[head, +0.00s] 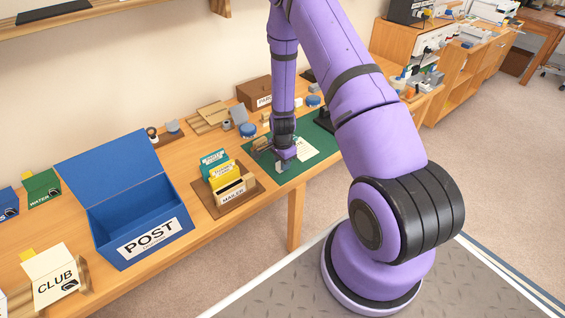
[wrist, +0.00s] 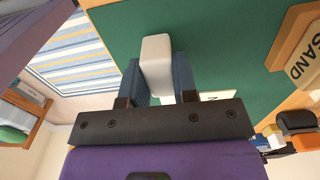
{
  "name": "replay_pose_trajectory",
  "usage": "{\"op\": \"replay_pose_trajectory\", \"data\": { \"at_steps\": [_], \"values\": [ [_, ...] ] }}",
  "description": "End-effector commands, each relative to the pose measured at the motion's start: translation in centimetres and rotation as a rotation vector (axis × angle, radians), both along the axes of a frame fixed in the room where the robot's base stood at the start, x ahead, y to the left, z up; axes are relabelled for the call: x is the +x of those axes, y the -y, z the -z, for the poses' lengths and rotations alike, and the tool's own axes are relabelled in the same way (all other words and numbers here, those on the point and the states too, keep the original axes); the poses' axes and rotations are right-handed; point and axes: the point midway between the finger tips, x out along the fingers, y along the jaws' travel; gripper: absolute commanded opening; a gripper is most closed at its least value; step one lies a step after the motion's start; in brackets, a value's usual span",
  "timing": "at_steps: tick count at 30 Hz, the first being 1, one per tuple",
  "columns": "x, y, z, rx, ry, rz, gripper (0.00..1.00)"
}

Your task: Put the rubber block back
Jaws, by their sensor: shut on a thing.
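A white rubber block (wrist: 156,52) with rounded edges is between the two blue-grey fingers of my gripper (wrist: 158,78) in the wrist view. My gripper is shut on it, and the block's far end sticks out past the fingers. In the head view my gripper (head: 283,160) points down over the green mat (head: 265,174), near the mat's front left part. The block shows there as a small pale patch (head: 281,168), partly hidden. I cannot tell whether it touches the mat. The green mat also fills the middle of the wrist view (wrist: 220,45).
A white sheet (head: 306,150) lies on the mat. Left of it are a wooden tray of cards (head: 256,191) and an open blue POST box (head: 125,255). Behind are blue round tins (head: 248,130) and a brown box (head: 250,90). A wooden piece marked SAND (wrist: 300,50) shows in the wrist view.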

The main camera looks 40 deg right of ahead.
Motion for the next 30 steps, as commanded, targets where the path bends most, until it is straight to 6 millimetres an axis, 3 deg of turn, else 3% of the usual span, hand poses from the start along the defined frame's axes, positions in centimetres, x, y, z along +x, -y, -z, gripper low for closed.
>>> {"op": "replay_pose_trajectory", "data": {
  "at_steps": [15, 16, 20, 30],
  "values": [
    [0.01, 0.00, 0.48, 0.000, 0.000, 0.000, 0.00],
    [0.01, 0.00, 0.49, 0.000, 0.000, 0.000, 0.29],
    [0.01, 0.00, 0.47, 0.000, 0.000, 0.000, 0.57],
    [0.03, 0.01, 0.14, 0.000, 0.001, 0.000, 0.57]
  ]
}}
